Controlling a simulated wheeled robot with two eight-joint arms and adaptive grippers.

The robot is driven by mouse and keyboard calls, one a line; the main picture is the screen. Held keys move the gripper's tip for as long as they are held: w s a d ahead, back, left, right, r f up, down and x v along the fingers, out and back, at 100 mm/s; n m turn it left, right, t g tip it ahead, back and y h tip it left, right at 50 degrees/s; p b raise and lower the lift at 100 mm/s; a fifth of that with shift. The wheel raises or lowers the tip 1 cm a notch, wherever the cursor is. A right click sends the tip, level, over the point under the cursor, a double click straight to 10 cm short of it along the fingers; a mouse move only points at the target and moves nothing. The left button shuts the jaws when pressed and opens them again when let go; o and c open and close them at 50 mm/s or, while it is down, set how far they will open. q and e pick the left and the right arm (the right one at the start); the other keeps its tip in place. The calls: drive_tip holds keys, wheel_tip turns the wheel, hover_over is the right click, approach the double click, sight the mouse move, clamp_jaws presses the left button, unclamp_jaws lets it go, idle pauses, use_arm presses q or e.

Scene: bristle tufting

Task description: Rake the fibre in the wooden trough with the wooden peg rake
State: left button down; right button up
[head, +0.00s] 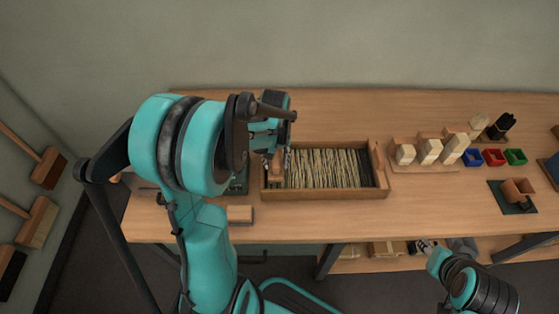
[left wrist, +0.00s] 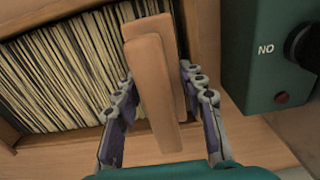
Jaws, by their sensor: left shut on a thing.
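The wooden trough (head: 325,193) stands on the bench and is filled with pale and dark fibre (head: 330,168). My left gripper (head: 279,155) is over the trough's left end. In the left wrist view, its two fingers (left wrist: 157,82) are on either side of the wooden peg rake (left wrist: 152,85), and the gripper is shut on it. The rake is over the end of the fibre (left wrist: 65,75) by the trough's wall; its pegs are hidden. My right gripper (head: 425,247) is low at the right, in front of the bench, too small to read.
A green box (left wrist: 265,60) marked "NO" with a black knob is close beside the gripper. Wooden blocks (head: 429,152), red (head: 494,157), blue and green bins, and a brown cup (head: 516,190) are to the right. The bench behind the trough is clear.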

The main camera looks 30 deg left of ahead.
use_arm(q)
drive_tip(key=shift+s+a, duration=0.1)
drive_tip(key=w+d, duration=0.5)
drive_tip(key=d, duration=0.3)
drive_tip(key=w+d, duration=0.5)
drive_tip(key=d, duration=0.3)
drive_tip(key=w+d, duration=0.4)
drive_tip(key=d, duration=0.4)
drive_tip(key=shift+w, duration=0.4)
use_arm(e)
drive_tip(key=shift+s+a, duration=0.15)
drive_tip(key=shift+a, duration=0.1)
use_arm(q)
drive_tip(key=shift+d, duration=0.15)
